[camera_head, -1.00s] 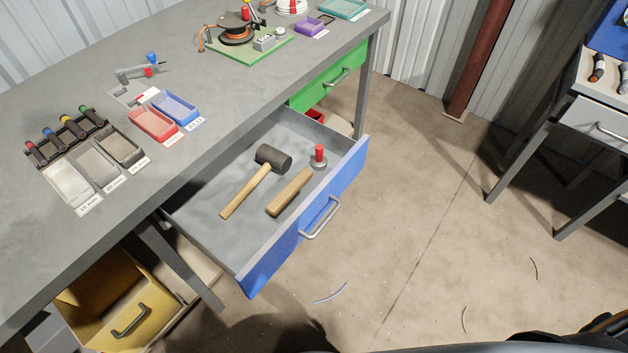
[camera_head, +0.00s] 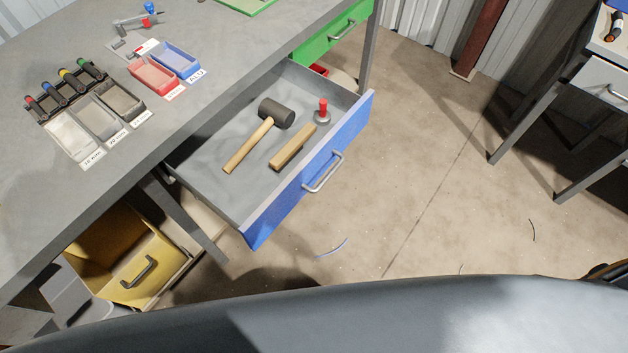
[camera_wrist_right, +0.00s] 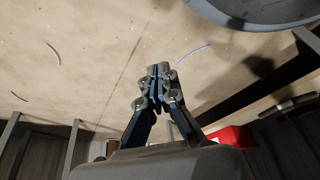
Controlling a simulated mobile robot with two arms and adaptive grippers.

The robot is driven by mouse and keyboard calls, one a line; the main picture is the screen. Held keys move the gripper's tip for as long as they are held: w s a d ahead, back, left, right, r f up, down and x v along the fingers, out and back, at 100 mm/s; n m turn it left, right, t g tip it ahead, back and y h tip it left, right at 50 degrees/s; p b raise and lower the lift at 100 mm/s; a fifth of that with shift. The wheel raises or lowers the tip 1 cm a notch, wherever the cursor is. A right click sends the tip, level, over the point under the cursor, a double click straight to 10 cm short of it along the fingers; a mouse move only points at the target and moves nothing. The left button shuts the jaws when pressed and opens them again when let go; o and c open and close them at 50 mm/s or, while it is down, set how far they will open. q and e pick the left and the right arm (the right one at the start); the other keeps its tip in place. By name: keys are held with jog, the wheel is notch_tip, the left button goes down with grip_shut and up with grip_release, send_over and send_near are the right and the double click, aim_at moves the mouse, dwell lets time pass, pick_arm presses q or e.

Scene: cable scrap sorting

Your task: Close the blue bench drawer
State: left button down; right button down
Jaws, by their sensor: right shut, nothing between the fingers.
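The blue bench drawer (camera_head: 262,214) is pulled far out from under the grey workbench in the head view. Its front has a silver bar handle (camera_head: 323,174). My right gripper (camera_wrist_right: 158,72) shows in the right wrist view, shut and empty above the concrete floor, apart from the drawer. My left gripper is in neither view.
The grey workbench (camera_head: 40,185) carries several small trays. A green drawer (camera_head: 325,38) is at its far end, and a yellow bin (camera_head: 130,265) stands underneath. Another table (camera_head: 600,76) is at the right. The floor (camera_head: 430,150) between is mostly clear, with a few wire scraps.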

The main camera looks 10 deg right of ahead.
aim_at(301, 188)
jog(key=w+a+r+m+t+y, duration=0.2)
jog(key=w+r+m+t+y, duration=0.3)
jog(key=w+r, duration=1.05)
jog(key=a+r+m+t+y, duration=0.1)
jog(key=a+r+y, duration=0.25)
jog(key=r, duration=0.35)
jog(key=a+r+m+t+y+p, duration=0.15)
jog(key=a+r, duration=0.25)
jog(key=r, duration=0.4)
jog(key=a+r+m+t+y+b, duration=0.1)
jog(key=a+r+m+y, duration=0.15)
jog(key=r, duration=0.45)
jog(key=shift+n, duration=0.4)
jog(key=p+x, duration=0.2)
jog(key=x, duration=1.2)
jog(key=shift+w, duration=0.1)
